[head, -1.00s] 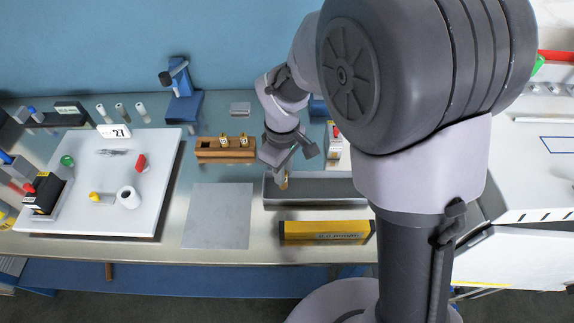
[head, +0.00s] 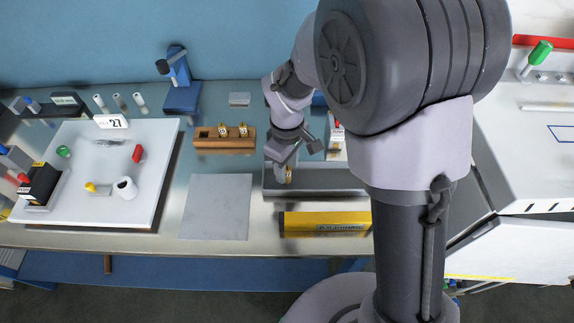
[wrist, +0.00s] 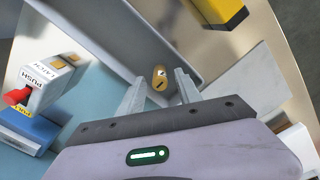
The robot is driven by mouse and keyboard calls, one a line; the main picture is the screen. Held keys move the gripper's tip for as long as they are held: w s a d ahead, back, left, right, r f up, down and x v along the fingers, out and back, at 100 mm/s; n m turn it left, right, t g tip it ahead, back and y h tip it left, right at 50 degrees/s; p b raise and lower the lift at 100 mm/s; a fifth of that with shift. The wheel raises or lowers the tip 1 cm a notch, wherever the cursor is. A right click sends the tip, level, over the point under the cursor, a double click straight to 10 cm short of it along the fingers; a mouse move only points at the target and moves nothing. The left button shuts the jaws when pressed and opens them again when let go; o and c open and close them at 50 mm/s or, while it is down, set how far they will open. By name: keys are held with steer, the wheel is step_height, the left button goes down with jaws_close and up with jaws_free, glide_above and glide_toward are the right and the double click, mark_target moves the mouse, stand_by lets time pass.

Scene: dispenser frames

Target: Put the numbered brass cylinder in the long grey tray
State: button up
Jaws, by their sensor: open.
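The long grey tray (head: 330,193) lies on the bench, its right end hidden behind my arm. In the head view, a small brass cylinder (head: 289,173) shows inside the tray's outline near its left end, partly covered by my gripper (head: 283,175). In the wrist view the brass cylinder (wrist: 160,77) shows a white and black mark, unreadable here. It is between and just beyond the two spread fingers of my gripper (wrist: 158,88), with a gap on each side. The grey tray (wrist: 95,42) runs behind it. My gripper is open, low over the tray.
A wooden rack (head: 225,146) with two brass cylinders is behind left of the tray. A yellow box (head: 325,223) lies in front of the tray. A flat grey plate (head: 216,207) is left. A red-buttoned dispenser (wrist: 38,85) stands close by.

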mark_target(287, 168)
step_height(287, 168, up, 12)
steer(key=p, duration=0.5)
steer(key=s+d+r+m+t+y, duration=0.1)
steer(key=s+d+r+m+t, duration=0.2)
steer(key=s+r+m, duration=0.3)
steer(key=s+d+r+m+t+y, duration=0.1)
steer(key=s+d+r+m+t, duration=0.1)
steer(key=s+d+r+m, duration=0.3)
steer(key=s+r+m, duration=0.1)
steer(key=s+m, duration=0.3)
steer(key=s, duration=0.2)
steer(key=shift+s+d+r+t, duration=0.15)
steer(key=shift+d+r+t, duration=0.15)
steer(key=shift+r+t, duration=0.1)
steer(key=shift+b, duration=0.3)
